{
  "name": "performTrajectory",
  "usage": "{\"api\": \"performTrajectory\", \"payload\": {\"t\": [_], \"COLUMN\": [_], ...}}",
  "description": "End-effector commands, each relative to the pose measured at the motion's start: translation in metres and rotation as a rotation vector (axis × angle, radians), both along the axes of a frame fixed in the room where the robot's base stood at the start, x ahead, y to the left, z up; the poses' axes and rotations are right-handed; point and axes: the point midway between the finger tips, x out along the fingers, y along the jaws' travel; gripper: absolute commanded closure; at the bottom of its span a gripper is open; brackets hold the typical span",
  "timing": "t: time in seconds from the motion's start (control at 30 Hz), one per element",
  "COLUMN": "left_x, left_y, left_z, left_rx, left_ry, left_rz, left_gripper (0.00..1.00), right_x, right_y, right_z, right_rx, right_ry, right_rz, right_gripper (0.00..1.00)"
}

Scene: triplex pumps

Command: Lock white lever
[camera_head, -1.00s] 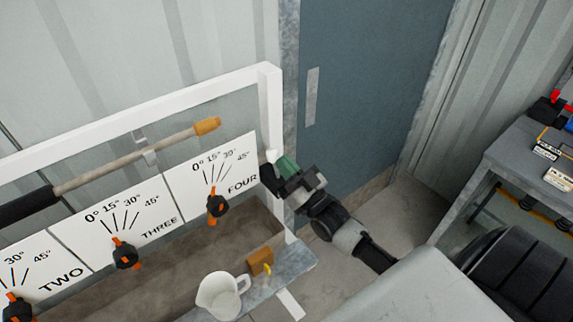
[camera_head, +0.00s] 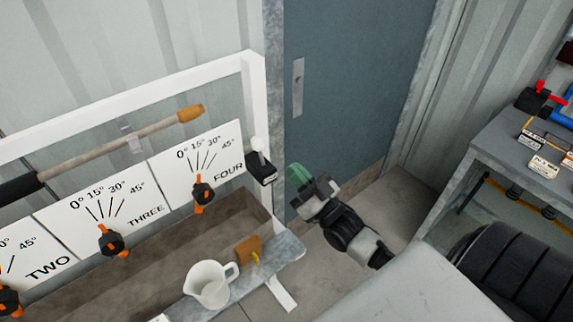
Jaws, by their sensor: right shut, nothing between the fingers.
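The white lever (camera_head: 258,147) is a short white handle with a rounded top. It stands upright on a small black box (camera_head: 261,174) at the right end of the white frame, beside the FOUR panel. My right gripper (camera_head: 296,178) has green fingertips, is shut and empty, and is just right of the black box with a visible gap. It does not appear to touch the lever. My left gripper is not in view.
The panels carry orange-and-black knobs (camera_head: 203,193). A white jug (camera_head: 209,284) and a brown block (camera_head: 248,250) stand on the ledge below. A blue-grey door (camera_head: 350,80) is behind my gripper. A grey table (camera_head: 490,150) with valves stands at right.

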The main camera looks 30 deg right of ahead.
Motion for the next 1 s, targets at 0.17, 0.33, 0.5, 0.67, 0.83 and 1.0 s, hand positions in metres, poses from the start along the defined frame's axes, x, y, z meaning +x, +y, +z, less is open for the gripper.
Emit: {"api": "performTrajectory", "payload": {"t": [0.17, 0.33, 0.5, 0.67, 0.83, 1.0], "left_x": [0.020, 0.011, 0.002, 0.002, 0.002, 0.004], "left_y": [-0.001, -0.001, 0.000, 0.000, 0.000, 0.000], "left_z": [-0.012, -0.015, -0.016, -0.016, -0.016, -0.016], "left_rx": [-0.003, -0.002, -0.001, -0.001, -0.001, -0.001], "left_ry": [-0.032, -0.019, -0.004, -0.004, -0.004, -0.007], "left_rz": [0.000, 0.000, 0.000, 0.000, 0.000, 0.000], "left_gripper": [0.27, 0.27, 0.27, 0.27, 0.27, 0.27], "right_x": [-0.027, -0.038, -0.040, -0.040, -0.040, -0.038], "right_y": [-0.006, -0.008, -0.008, -0.008, -0.008, -0.009], "right_z": [-0.015, -0.017, -0.017, -0.017, -0.017, -0.023], "right_rx": [-0.001, 0.000, 0.000, 0.000, 0.000, -0.003], "right_ry": [0.004, 0.002, 0.001, 0.001, 0.001, 0.018], "right_rz": [0.000, 0.000, 0.000, 0.000, 0.000, -0.006], "right_gripper": [1.00, 1.00, 1.00, 1.00, 1.00, 1.00]}}
